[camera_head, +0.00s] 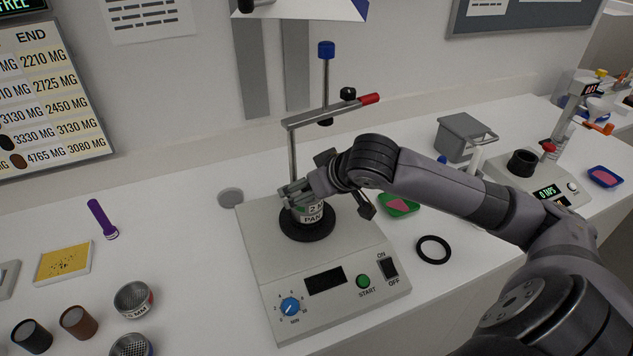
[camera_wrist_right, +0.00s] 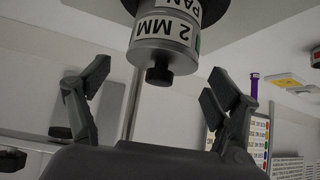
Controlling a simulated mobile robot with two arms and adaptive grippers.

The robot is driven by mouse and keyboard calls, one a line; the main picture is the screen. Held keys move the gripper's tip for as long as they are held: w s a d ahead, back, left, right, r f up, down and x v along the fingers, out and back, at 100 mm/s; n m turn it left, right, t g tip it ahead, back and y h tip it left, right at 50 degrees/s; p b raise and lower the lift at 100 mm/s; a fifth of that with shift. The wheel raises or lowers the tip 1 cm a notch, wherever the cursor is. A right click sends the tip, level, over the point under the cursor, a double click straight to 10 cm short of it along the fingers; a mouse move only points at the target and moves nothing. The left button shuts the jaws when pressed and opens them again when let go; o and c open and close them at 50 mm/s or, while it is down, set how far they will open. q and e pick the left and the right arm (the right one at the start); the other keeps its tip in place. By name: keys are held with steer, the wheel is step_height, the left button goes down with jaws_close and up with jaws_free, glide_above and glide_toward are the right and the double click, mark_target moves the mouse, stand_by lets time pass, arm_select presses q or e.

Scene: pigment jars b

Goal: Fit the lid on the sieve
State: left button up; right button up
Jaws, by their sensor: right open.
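The sieve stack stands on the shaker's black round seat (camera_head: 306,225), with a PAN label (camera_head: 312,218) low down and a 2 MM sieve (camera_wrist_right: 160,28) above it. The wrist view shows it upside down. There a silver lid (camera_wrist_right: 163,57) with a black knob (camera_wrist_right: 159,74) sits on the sieve's end, seemingly flush. My right gripper (camera_head: 298,190) is at the top of the stack. In the wrist view its two fingers are spread, apart from the lid and knob. In the head view the gripper hides the lid. My left gripper is out of view.
The shaker (camera_head: 335,255) has a post with a red-handled clamp arm (camera_head: 335,108) above the stack. A grey disc (camera_head: 230,197) lies left of it, a black ring (camera_head: 433,249) right. Loose sieves (camera_head: 133,299), jars (camera_head: 79,322) and a purple torch (camera_head: 102,219) are at left.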

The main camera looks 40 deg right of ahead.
steer(key=v, duration=1.1)
steer(key=shift+s+r, duration=0.25)
